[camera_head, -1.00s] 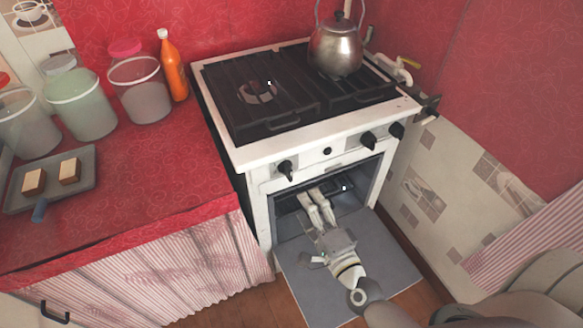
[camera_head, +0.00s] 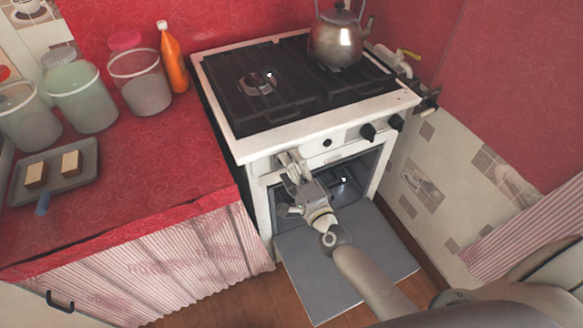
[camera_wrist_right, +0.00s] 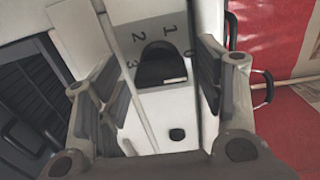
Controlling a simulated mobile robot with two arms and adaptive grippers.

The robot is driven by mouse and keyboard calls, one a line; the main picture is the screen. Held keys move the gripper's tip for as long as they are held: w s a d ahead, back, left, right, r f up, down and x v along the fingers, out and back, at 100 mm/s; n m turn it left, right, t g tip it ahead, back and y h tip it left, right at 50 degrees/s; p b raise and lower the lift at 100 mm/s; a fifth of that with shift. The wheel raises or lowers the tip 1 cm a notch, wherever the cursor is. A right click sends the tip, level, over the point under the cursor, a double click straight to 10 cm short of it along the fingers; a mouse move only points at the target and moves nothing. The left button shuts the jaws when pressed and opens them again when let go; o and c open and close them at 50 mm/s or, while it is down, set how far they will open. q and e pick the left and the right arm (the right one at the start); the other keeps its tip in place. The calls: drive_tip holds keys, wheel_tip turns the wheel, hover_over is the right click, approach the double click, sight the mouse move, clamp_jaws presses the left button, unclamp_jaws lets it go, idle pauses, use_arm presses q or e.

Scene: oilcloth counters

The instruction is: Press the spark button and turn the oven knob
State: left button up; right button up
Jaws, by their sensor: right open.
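My right gripper (camera_head: 292,165) is at the left end of the stove's white front panel (camera_head: 345,143). In the right wrist view its fingers (camera_wrist_right: 158,72) are spread and empty, with the black oven knob (camera_wrist_right: 160,64) showing between them. Numbers 1, 2 and 3 are printed beside that knob. In the head view my gripper hides it. I cannot tell whether the fingers touch it. A small round black button (camera_head: 327,142), likely the spark button, sits right of my gripper; a black button also shows in the wrist view (camera_wrist_right: 177,134). My left gripper is not in view.
Two other black knobs (camera_head: 368,132) (camera_head: 397,122) are further right on the panel. The oven door (camera_head: 345,265) hangs open below my right arm. A kettle (camera_head: 338,40) stands on the stove top. Jars and a tray (camera_head: 85,178) are on the red counter at left.

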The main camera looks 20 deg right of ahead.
drive_tip(key=c, duration=1)
drive_tip(key=shift+n, duration=0.3)
drive_tip(key=shift+n+p, duration=2.9)
drive_tip(key=shift+n, duration=2.6)
